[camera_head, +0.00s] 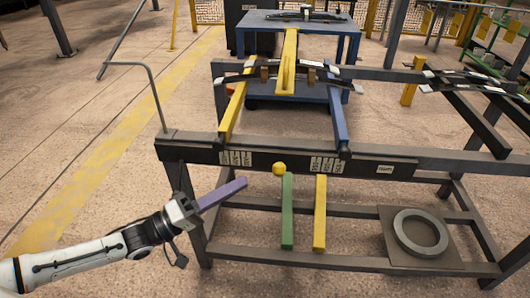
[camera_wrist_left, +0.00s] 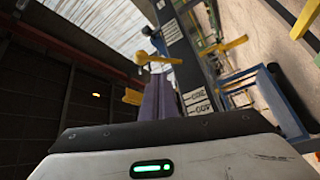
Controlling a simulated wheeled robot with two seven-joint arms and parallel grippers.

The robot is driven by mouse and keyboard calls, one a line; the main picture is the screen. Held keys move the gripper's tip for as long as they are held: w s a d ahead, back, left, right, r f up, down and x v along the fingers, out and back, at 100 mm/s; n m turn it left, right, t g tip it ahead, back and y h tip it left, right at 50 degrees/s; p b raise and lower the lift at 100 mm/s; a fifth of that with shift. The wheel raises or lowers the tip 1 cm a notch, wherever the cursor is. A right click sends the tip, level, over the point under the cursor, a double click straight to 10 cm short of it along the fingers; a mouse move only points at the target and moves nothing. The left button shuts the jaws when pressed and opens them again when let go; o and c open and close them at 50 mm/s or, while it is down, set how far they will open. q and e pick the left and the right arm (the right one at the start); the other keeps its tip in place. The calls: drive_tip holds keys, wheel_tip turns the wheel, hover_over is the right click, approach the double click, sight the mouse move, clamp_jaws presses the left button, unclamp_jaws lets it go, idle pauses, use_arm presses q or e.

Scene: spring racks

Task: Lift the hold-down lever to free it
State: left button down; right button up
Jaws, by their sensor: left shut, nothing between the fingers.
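A yellow ball knob (camera_head: 279,169) sits at the front rail of the rack; it looks like the end of the hold-down lever. In the left wrist view the ball-ended yellow lever (camera_wrist_left: 142,58) shows, with a short arm reaching right. My left gripper (camera_head: 245,182) has long purple fingers, shut and empty. Its tips are left of the knob and slightly lower, with a gap between them in the head view. In the left wrist view the fingers (camera_wrist_left: 158,84) point toward the lever. My right gripper is not in view.
A green bar (camera_head: 287,212) and a yellow bar (camera_head: 320,212) hang below the dark front rail (camera_head: 380,168). A grey ring (camera_head: 420,232) lies on a plate at lower right. Leaf springs (camera_head: 287,77) lie across the rack. Open floor lies at left.

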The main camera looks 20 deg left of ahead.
sight(280, 167)
use_arm(q)
wheel_tip(280, 167, up, 4)
drive_tip(key=w+a, duration=0.2)
drive_tip(key=w+d, duration=0.3)
drive_tip(key=d, duration=0.4)
drive_tip(key=shift+w+d+r+h+b, duration=0.2)
drive_tip(key=shift+r+h+b, duration=0.1)
drive_tip(key=shift+h, duration=0.1)
drive_tip(key=shift+s+d+f+m+t+h+b, duration=0.25)
drive_tip(key=shift+s+f+m+t+h+b, duration=0.1)
drive_tip(key=shift+s+f, duration=0.15)
